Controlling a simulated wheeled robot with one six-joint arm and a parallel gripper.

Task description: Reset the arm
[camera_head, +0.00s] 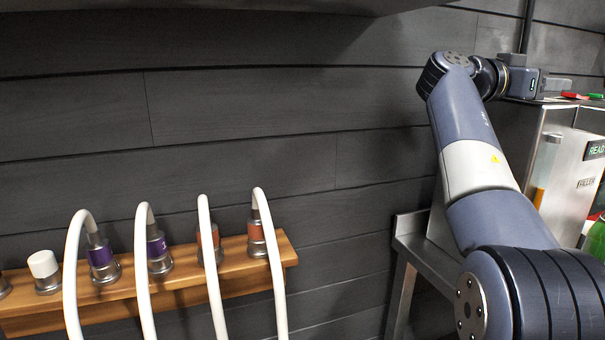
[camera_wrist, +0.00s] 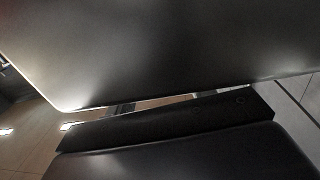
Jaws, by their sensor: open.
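My arm runs up the right side of the head view, bends at its top and points right. My gripper (camera_head: 556,84) is at the upper right, just above the top of a steel filler machine (camera_head: 562,165). Its fingers are small in this view, and nothing shows held between them. I cannot tell from here whether it touches the machine's top. In the wrist view, large dark smooth surfaces (camera_wrist: 170,50) fill most of the picture very close to the camera, with a dark bar (camera_wrist: 170,122) between them. I cannot tell what they are.
A wooden shelf (camera_head: 190,294) at lower left holds several metal fittings, some with white curved hoses (camera_head: 143,260). A dark plank wall (camera_head: 250,120) stands behind. A steel bench (camera_head: 425,262) and a green object (camera_head: 596,240) are at right. Red and green items (camera_head: 575,96) lie beyond my gripper.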

